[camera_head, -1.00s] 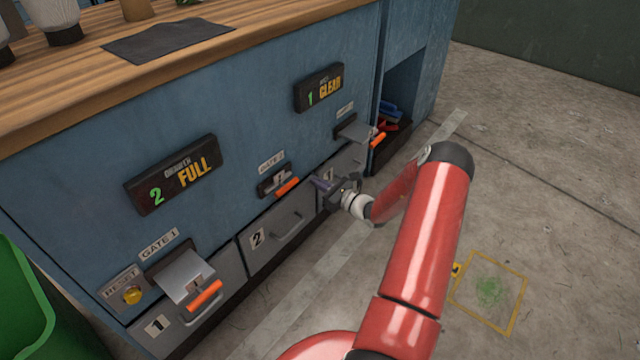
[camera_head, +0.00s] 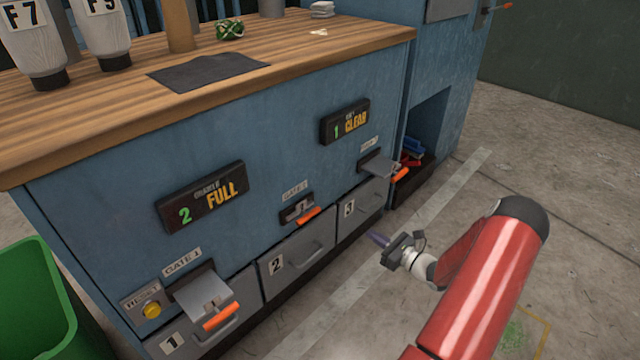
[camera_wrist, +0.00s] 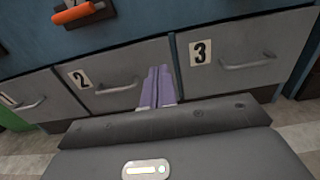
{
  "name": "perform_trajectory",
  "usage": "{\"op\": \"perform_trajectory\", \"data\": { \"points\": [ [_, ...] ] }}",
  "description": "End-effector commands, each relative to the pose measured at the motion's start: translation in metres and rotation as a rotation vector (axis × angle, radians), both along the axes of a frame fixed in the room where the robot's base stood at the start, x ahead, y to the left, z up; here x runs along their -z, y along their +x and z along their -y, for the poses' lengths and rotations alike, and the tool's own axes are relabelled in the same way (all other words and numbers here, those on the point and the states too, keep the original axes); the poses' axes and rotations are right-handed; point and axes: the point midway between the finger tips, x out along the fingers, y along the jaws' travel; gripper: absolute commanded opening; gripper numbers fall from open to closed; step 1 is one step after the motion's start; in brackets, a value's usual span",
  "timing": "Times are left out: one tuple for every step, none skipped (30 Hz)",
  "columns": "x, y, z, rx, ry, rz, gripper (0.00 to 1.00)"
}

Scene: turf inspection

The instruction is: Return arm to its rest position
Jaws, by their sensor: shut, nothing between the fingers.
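My gripper (camera_head: 378,239) is at the end of my red arm, in front of the cabinet and over the floor, apart from drawer 3 (camera_head: 362,209). Its purple fingers are shut together with nothing between them. In the wrist view the fingers (camera_wrist: 157,88) point at the cabinet front, between the drawer 2 label (camera_wrist: 81,78) and the drawer 3 label (camera_wrist: 200,52). The arm is still extended forward and bent at the elbow.
A green bin (camera_head: 35,300) stands at left. Open floor (camera_head: 570,180) lies to the right.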

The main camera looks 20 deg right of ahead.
Motion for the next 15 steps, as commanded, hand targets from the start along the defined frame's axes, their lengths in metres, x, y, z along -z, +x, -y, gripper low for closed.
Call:
{"op": "perform_trajectory", "data": {
  "points": [
    [0.000, 0.000, 0.000, 0.000, 0.000, 0.000, 0.00],
    [0.000, 0.000, 0.000, 0.000, 0.000, 0.000, 0.00],
    [-0.001, 0.000, 0.000, -0.002, -0.002, 0.001, 0.00],
    [-0.002, 0.000, -0.001, -0.007, -0.005, 0.000, 0.00],
    [-0.005, 0.001, -0.004, -0.017, -0.014, 0.000, 0.00],
    [-0.011, 0.003, -0.009, -0.040, -0.032, 0.001, 0.00],
    [-0.018, 0.004, -0.015, -0.065, -0.051, 0.001, 0.00],
    [-0.026, 0.006, -0.022, -0.095, -0.076, 0.001, 0.00],
    [-0.038, 0.008, -0.035, -0.148, -0.118, 0.001, 0.00],
    [-0.049, 0.009, -0.046, -0.195, -0.157, 0.001, 0.00],
    [-0.061, 0.010, -0.058, -0.246, -0.199, 0.000, 0.00],
    [-0.077, 0.009, -0.076, -0.320, -0.261, 0.000, 0.00],
    [-0.089, 0.008, -0.090, -0.377, -0.311, 0.000, 0.00],
    [-0.100, 0.006, -0.104, -0.435, -0.361, 0.001, 0.00],
    [-0.114, 0.002, -0.122, -0.509, -0.429, 0.003, 0.00]
  ]
}}
